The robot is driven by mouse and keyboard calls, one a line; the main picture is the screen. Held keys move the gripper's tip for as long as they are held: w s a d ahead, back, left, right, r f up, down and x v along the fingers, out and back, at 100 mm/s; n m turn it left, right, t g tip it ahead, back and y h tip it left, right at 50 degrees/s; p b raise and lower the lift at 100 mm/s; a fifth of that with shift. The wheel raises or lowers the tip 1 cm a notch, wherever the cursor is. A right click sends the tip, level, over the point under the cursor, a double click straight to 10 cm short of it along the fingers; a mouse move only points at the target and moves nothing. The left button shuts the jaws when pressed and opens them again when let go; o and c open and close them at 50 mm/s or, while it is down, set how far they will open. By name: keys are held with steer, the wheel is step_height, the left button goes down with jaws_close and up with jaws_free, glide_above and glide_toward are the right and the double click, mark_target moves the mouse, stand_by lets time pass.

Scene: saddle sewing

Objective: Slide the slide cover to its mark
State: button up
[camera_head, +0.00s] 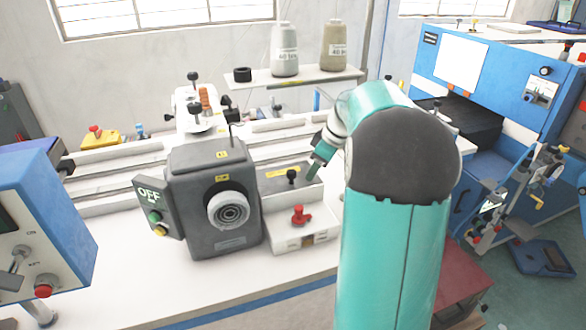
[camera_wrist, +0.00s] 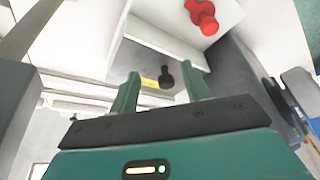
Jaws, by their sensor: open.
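The slide cover appears to be the grey plate (camera_head: 272,187) with an upright black knob (camera_head: 291,177), on top of the white box right of the grey machine head. A yellow label (camera_head: 283,171) lies along its far side; I cannot tell whether this is the mark. My gripper (camera_head: 317,165) is open, just right of the knob in the head view. In the wrist view, the black knob (camera_wrist: 166,76) shows between the fingertips of my gripper (camera_wrist: 165,84), with the yellow label (camera_wrist: 150,84) beside it. Nothing is held. Contact with the knob cannot be made out.
A red knob (camera_head: 299,215) stands on the white box's front ledge (camera_head: 282,235). The grey machine head (camera_head: 215,195) with its round dial stands close on the left. Thread cones (camera_head: 285,50) stand on a shelf behind. The white table (camera_head: 180,280) is clear in front.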

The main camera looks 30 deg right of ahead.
mark_target(292, 171)
steer(key=w+a, duration=0.2)
steer(key=w, duration=0.1)
steer(key=w+a, duration=0.1)
steer(key=shift+w, duration=0.4)
steer(key=shift+x, duration=1.2)
steer(key=shift+w+f, duration=0.25)
steer(key=shift+f, duration=0.15)
steer(key=shift+c, duration=0.5)
jaws_close()
steer(key=shift+w+d, duration=0.25)
steer(key=shift+w, duration=0.7)
steer(key=shift+w+d, duration=0.25)
steer(key=shift+w, duration=0.7)
steer(key=shift+o, duration=0.5)
jaws_free()
steer(key=shift+s, duration=0.1)
